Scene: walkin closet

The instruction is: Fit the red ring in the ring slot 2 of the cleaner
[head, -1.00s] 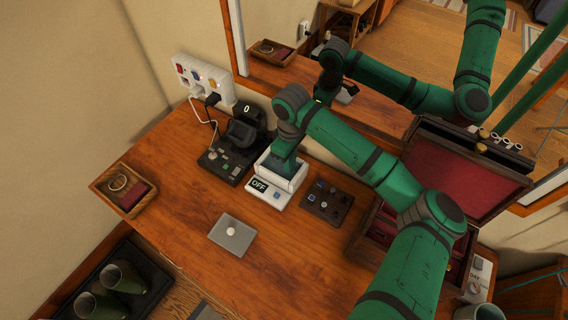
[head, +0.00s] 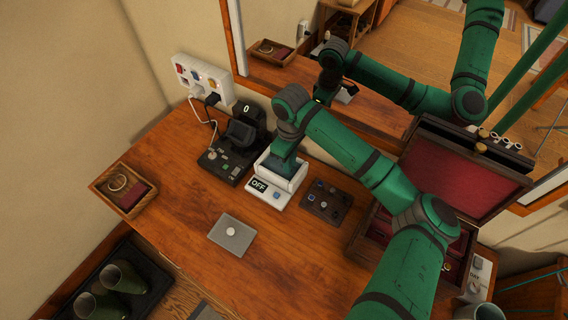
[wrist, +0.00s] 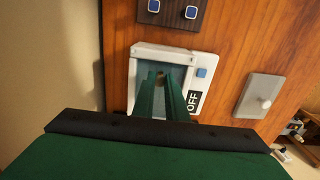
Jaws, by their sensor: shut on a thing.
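The cleaner (head: 262,191) is a white box with an OFF display, a blue button and a teal-looking basin. It stands on the wooden counter and also shows in the wrist view (wrist: 200,72). My gripper (wrist: 160,80) points down into the basin, its fingers close together. A small gold-brown bit (wrist: 160,75) shows at the fingertips, apparently part of the held ring. The ring's red part and slot 2 are hidden by the fingers, and I cannot tell whether the ring touches the slot.
A black device showing 0 (head: 232,146) stands left of the cleaner, a dark knob panel (head: 326,201) right. A grey plate (head: 231,236) lies in front. A wooden tray (head: 124,190) is far left; an open red-lined box (head: 455,170) is right. A mirror stands behind.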

